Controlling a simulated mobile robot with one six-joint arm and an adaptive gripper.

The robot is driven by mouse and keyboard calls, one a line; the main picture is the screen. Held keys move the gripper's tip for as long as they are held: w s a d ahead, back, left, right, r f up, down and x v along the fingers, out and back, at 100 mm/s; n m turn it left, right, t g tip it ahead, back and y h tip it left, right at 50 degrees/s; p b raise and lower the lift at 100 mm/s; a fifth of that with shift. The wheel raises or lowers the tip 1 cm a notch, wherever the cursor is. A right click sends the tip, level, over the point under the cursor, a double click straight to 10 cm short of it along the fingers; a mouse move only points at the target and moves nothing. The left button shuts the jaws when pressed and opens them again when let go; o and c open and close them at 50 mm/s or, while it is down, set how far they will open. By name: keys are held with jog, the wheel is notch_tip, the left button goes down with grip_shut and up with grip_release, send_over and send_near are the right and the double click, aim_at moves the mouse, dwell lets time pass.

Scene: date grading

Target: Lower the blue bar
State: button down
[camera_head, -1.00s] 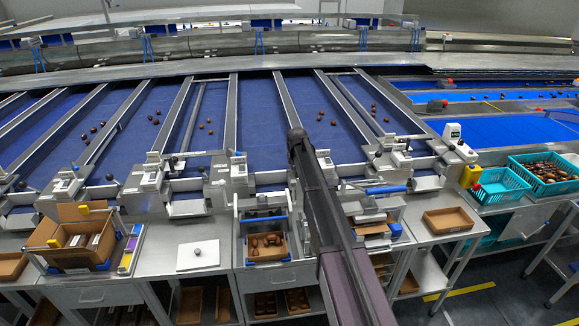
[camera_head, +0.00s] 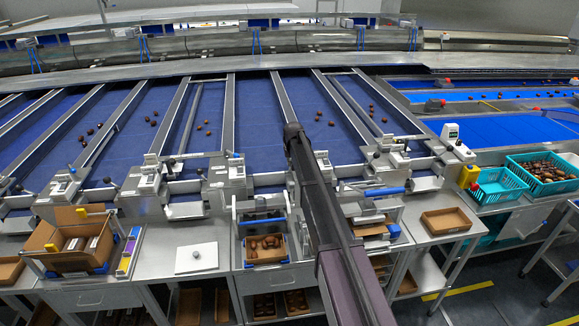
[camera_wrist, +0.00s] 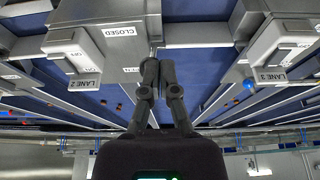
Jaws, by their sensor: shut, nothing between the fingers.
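A blue bar (camera_head: 262,221) lies across a small metal frame at the middle front of the bench, above a brown carton of dates (camera_head: 265,248). A second blue bar (camera_head: 384,191) lies nearly level on the fittings further right; I cannot tell from the pictures which one is meant. In the wrist view my gripper (camera_wrist: 158,64) is shut and empty, its dark fingertips together near a metal edge by a "CLOSED" label (camera_wrist: 120,32). No blue bar can be made out clearly in the wrist view. In the head view the gripper is hidden behind my arm.
Switch boxes marked Lane 2 (camera_wrist: 72,50) and Lane 3 (camera_wrist: 283,45) flank my gripper. Blue sorting lanes (camera_head: 258,115) with scattered dates run behind. A white board (camera_head: 196,257), an open carton (camera_head: 45,238), a brown tray (camera_head: 450,221) and turquoise baskets (camera_head: 495,188) are on the benches.

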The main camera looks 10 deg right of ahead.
jog(key=shift+b+x, duration=4.25)
jog(key=shift+x, duration=0.5)
jog(key=shift+s+r, duration=0.15)
jog(key=shift+s, duration=1.9)
jog(key=shift+d, duration=0.15)
